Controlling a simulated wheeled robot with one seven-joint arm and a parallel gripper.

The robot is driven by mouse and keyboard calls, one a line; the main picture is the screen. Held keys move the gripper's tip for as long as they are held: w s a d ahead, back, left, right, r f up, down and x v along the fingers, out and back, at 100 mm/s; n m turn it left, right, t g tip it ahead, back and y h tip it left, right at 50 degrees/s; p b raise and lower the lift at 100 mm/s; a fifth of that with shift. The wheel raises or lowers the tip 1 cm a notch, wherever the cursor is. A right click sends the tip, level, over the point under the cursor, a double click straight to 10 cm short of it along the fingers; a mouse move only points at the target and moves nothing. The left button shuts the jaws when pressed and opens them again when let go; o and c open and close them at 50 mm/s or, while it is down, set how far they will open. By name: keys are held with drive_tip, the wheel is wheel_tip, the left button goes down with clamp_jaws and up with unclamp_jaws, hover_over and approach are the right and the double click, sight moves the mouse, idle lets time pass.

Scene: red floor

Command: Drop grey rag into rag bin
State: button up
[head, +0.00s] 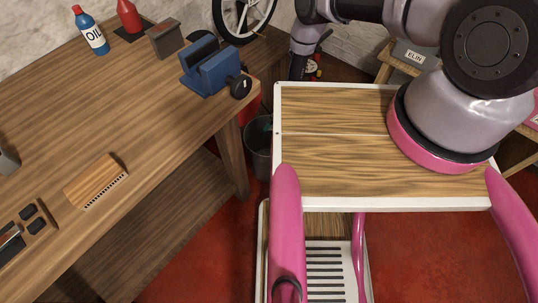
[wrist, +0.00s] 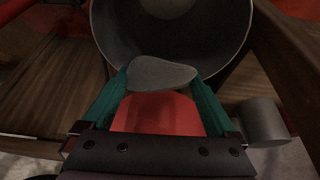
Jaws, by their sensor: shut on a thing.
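The grey rag (wrist: 162,73) is pinched between the teal fingertips of my gripper (wrist: 160,80) in the wrist view. The rag bin (wrist: 222,38) is a dark round container with its open mouth showing just beyond the rag. The rag overlaps the near part of the mouth in that view; its height above the rim is unclear. In the head view the bin (head: 257,150) stands on the floor beside the workbench leg, partly hidden by my tray. My gripper and the rag are not visible in the head view.
The wooden workbench (head: 140,115) holds a blue vise (head: 208,66), an oil bottle (head: 91,32) and a brush (head: 96,181). A bench leg (head: 233,160) stands close to the bin. A red object (wrist: 155,112) and a grey cylinder (wrist: 263,122) show near my gripper.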

drive_tip(key=shift+f, duration=1.15)
drive_tip(key=o, duration=0.9)
drive_tip(key=shift+o, duration=0.2)
drive_tip(key=v, duration=1)
drive_tip(key=shift+r, duration=0.4)
drive_tip(key=shift+s+d, duration=0.1)
